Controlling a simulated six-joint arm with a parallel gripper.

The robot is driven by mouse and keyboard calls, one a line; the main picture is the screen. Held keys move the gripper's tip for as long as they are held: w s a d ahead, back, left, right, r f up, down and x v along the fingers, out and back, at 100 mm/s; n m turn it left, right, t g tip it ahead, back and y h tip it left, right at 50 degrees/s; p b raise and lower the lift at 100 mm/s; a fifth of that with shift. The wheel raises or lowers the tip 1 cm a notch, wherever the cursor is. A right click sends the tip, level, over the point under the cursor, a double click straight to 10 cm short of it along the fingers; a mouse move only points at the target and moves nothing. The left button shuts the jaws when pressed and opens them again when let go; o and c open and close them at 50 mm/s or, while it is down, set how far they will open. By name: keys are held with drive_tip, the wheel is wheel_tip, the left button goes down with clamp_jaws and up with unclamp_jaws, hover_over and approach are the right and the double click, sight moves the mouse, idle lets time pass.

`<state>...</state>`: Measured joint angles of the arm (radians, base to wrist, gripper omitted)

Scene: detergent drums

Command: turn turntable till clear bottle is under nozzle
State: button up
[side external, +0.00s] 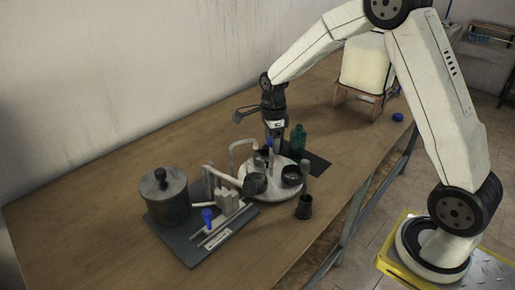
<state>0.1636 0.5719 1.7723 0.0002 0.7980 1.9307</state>
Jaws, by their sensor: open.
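The turntable (266,191) is a pale round disc near the middle of the wooden table. A green bottle (298,139) stands at its far right side. Dark round containers (291,176) sit on the disc. A grey curved pipe (238,144), perhaps the nozzle, arches at the disc's left rear. My gripper (273,141) points down over the rear part of the disc, left of the green bottle. It is open; its fingertips are small and partly lost among the objects. I cannot make out a clear bottle, nor what stands under the pipe.
A grey base plate (190,251) at the left carries a lidded drum (166,202), pale blocks and a blue-topped part. A dark cup (304,209) stands near the front edge. A white canister (367,62) rests on a wooden stand behind, with a blue cap (398,117) nearby.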

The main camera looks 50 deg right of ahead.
drive_tip(key=shift+r, duration=3.05)
drive_tip(key=shift+s+d+f+n, duration=0.15)
drive_tip(key=shift+s+n, duration=0.2)
drive_tip(key=shift+n, duration=0.15)
drive_tip(key=shift+s+d+f+n, duration=0.1)
drive_tip(key=shift+s+n, duration=0.25)
drive_tip(key=shift+n, duration=0.15)
drive_tip(key=s+d+f+n+g+h, duration=0.1)
drive_tip(key=s+n+g+h, duration=0.1)
drive_tip(key=s+n, duration=0.7)
drive_tip(key=s+d+f+n+g+h, duration=0.15)
drive_tip(key=s+n, duration=0.35)
drive_tip(key=n, duration=0.8)
drive_tip(key=s+a+f+t+y, duration=0.1)
drive_tip(key=s+a+t+y, duration=0.1)
drive_tip(key=a+t, duration=0.4)
drive_tip(key=a+y, duration=0.1)
drive_tip(key=a, duration=0.3)
drive_tip(key=shift+a+f, duration=0.15)
drive_tip(key=shift+a, duration=0.1)
